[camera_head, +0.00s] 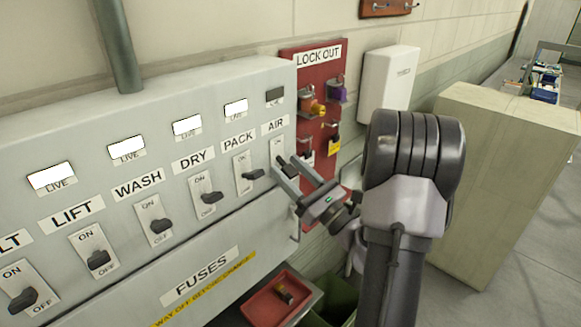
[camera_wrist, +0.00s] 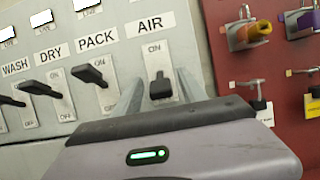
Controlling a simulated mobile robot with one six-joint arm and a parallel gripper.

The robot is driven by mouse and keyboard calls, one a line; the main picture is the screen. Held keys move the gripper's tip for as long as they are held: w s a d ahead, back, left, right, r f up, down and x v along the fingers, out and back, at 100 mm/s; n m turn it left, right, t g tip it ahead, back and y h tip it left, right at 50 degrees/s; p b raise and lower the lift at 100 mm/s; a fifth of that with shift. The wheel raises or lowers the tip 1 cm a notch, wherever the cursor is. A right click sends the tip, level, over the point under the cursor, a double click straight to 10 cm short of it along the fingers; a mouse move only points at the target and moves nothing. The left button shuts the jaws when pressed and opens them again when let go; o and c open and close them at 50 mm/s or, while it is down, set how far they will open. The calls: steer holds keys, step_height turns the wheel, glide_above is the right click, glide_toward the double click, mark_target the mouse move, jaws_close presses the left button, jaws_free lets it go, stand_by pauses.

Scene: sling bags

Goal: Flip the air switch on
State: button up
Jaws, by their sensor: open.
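The air switch (camera_wrist: 160,88) is a dark lever on a light plate below the AIR label, at the right end of the panel. In the wrist view its lever hangs down, with ON visible above it. My gripper (camera_head: 289,161) is at this switch in the head view. In the wrist view my gripper (camera_wrist: 160,78) is open, with one finger on each side of the lever and gaps between. The lower plate is hidden by the gripper body. The lamp (camera_head: 275,95) above AIR is dark.
The pack switch (camera_head: 250,174) and dry switch (camera_head: 209,197) sit close to the left on the grey panel (camera_head: 150,105). A red lock-out board (camera_head: 313,75) with padlocks is just right. A red tray (camera_head: 266,308) lies below. A pale cabinet (camera_head: 500,165) stands at right.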

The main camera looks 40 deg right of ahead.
jaws_close()
steer(key=shift+r+p, duration=0.1)
steer(key=shift+p, duration=0.2)
